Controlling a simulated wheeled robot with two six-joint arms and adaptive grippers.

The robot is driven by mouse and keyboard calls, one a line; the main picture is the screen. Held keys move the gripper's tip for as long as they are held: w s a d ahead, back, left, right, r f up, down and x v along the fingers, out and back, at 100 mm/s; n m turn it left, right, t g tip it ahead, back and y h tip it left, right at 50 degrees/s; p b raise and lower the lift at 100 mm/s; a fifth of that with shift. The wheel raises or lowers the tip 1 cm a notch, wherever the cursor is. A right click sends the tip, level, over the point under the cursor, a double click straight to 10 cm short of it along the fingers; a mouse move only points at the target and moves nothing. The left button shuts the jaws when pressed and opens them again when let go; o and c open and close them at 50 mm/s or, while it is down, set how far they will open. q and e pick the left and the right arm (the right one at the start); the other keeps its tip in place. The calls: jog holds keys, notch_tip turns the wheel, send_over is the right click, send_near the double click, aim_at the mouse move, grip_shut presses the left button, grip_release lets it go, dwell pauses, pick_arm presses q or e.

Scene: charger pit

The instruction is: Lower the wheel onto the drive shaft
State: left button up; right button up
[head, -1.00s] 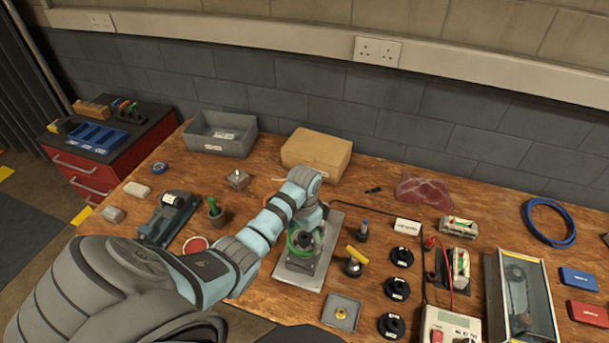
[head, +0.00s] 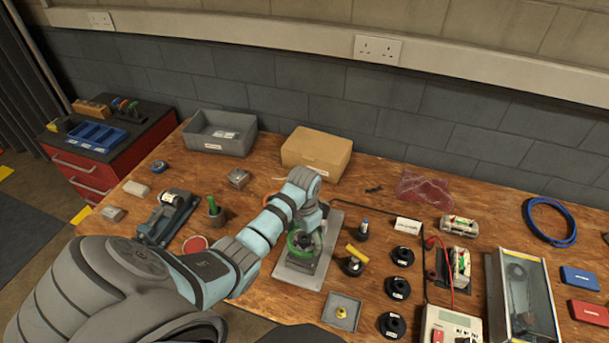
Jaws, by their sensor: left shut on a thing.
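The wheel is above a dark block on a grey metal plate (head: 296,278). The drive shaft is hidden under the wheel and gripper, so I cannot tell whether the wheel touches it. My right gripper is not in view.
A small grey tray (head: 341,312) lies in front. A cardboard box (head: 316,152) and a grey bin (head: 220,132) are behind. A glass-topped case (head: 521,295) stands at right.

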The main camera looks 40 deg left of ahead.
pick_arm(q)
jog(key=shift+f+b, duration=0.85)
jog(key=shift+f, duration=0.45)
jog(key=shift+f, duration=0.2)
dwell(0.4)
jog(key=o, duration=1.4)
jog(key=shift+c, duration=0.2)
jog(key=c, duration=0.3)
